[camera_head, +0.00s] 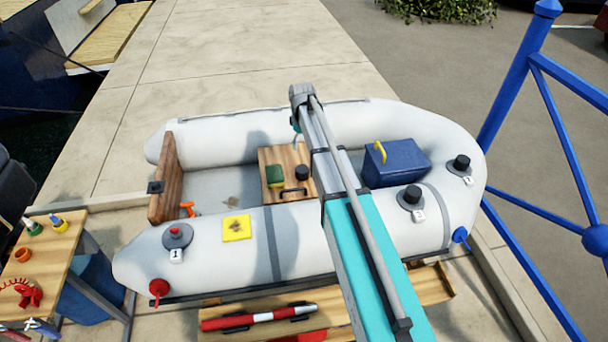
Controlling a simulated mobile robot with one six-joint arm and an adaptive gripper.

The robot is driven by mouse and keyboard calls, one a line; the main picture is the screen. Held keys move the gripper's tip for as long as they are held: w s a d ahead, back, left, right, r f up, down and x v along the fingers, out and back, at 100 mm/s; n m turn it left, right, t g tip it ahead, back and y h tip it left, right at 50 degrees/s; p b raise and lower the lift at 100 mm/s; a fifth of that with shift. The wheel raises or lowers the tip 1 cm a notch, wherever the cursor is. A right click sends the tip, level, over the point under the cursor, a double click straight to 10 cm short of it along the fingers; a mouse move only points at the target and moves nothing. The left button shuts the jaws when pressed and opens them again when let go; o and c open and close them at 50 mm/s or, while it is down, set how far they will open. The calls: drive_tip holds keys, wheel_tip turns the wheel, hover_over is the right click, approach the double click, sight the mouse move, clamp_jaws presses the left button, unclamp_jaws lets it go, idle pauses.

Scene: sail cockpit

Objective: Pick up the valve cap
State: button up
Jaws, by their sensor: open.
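A short black round cap (302,173) stands on the wooden board (271,155) inside the grey inflatable boat. It looks like the black caps on the two valves at the right, and I take it for the valve cap. Valve 1 (177,236), on the near tube at the left, has a red centre and no black cap on it. My arm comes up from the bottom right and crosses the boat just right of the board. My gripper is hidden behind the arm, so its place relative to the cap cannot be told.
A green-and-yellow sponge (275,175) lies left of the cap, and a black handle (293,191) is in front of it. A blue box (394,163) sits to the right in the boat. A side table (50,262) with bottles and tools stands at far left. Blue railing (520,75) rises right.

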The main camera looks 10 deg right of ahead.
idle(0.3)
drive_tip(key=b, duration=0.9)
hover_over(302, 169)
wheel_tip(302, 169, down, 8)
drive_tip(key=shift+s+f, duration=0.1)
drive_tip(key=shift+f, duration=0.15)
drive_tip(key=shift+f, duration=0.15)
drive_tip(key=f+b, duration=0.4)
drive_tip(key=f, duration=0.1)
drive_tip(key=shift+w+b, duration=0.2)
drive_tip(key=shift+b, duration=0.2)
idle(0.7)
drive_tip(key=c, duration=0.9)
drive_tip(key=shift+o, duration=0.2)
drive_tip(key=shift+r, duration=0.15)
